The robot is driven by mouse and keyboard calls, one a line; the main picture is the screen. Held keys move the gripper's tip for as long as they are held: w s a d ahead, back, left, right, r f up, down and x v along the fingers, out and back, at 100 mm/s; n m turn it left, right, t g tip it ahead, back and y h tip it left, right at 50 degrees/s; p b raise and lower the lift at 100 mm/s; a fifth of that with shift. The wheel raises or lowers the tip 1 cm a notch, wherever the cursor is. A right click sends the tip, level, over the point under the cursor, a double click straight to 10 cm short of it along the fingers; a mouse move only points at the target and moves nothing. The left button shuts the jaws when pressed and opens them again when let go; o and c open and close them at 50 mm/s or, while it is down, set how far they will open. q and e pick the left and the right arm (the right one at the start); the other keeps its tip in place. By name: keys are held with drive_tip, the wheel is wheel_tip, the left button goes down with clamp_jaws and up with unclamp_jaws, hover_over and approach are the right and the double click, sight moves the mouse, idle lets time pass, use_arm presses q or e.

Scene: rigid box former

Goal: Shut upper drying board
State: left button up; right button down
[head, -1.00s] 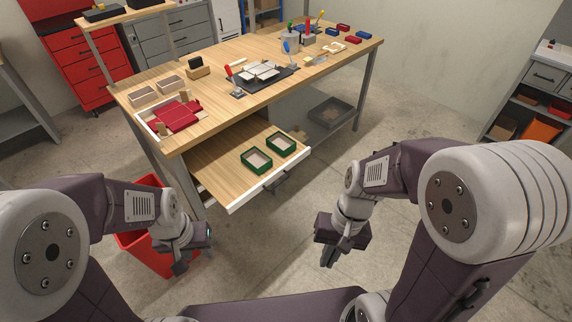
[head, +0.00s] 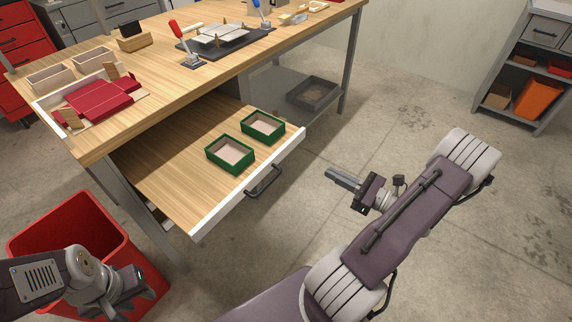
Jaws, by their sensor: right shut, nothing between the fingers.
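The upper drying board (head: 165,165) is pulled out from under the workbench top. It has a wooden surface and a white front edge with a dark bar handle (head: 263,181). Two green open boxes with pale insides, one nearer (head: 230,155) and one farther (head: 263,127), sit on it near the front. My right gripper (head: 330,174) is shut and empty. It points left towards the handle, with a visible gap between them. My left gripper (head: 138,293) is at the lower left, in front of the red bin; its fingers are too unclear to tell their opening.
The workbench top (head: 130,125) carries a white tray with red card pieces (head: 95,103), beige boxes and a dark forming jig (head: 225,39). A red bin (head: 75,225) stands below the left. A grey crate (head: 313,92) sits under the bench.

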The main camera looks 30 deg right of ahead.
drive_tip(key=b, duration=0.3)
approach(286, 149)
drive_tip(key=x, duration=0.6)
drive_tip(key=shift+w+f, duration=0.1)
drive_tip(key=shift+f, duration=0.05)
drive_tip(key=shift+w, duration=0.35)
drive_tip(key=shift+a, duration=0.1)
